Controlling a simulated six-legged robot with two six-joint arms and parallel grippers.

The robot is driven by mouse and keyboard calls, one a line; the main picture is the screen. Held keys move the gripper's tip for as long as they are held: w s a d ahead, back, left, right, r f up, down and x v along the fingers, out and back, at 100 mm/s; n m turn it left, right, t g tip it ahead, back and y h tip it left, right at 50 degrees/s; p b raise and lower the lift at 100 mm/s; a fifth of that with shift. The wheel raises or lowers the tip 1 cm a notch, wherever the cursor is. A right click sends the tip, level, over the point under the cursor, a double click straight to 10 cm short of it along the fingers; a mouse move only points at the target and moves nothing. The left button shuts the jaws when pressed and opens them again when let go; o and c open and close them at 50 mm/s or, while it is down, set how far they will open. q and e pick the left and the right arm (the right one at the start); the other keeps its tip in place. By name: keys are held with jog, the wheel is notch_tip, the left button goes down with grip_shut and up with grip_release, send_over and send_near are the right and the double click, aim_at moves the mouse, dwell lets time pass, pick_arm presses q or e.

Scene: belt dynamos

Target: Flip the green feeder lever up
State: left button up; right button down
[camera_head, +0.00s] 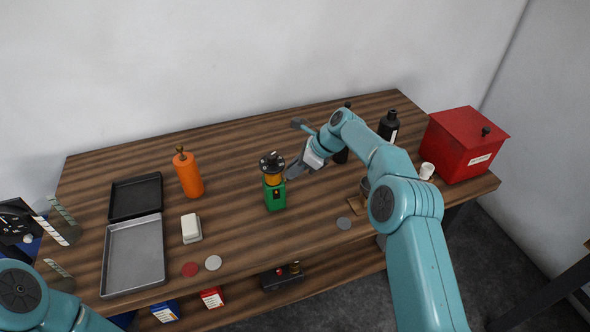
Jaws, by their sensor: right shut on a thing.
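The green feeder (275,196) stands upright near the middle of the wooden table, with an orange section and a dark round top above its green base. My right gripper (291,173) is at the feeder's right side, by the orange section, with its jaws shut. The lever is too small and too covered by the jaws to make out clearly, so I cannot tell its angle.
Left of the feeder stand an orange bottle (188,174) and a white block (191,228). Black (136,197) and grey (134,256) trays lie farther left. A red box (464,145), black bottle (388,126) and white cup (427,171) stand at the right. The table behind the feeder is clear.

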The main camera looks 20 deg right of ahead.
jog(key=shift+w+g, duration=0.15)
jog(key=shift+g, duration=0.15)
dwell(0.5)
jog(key=c, duration=1)
grip_release()
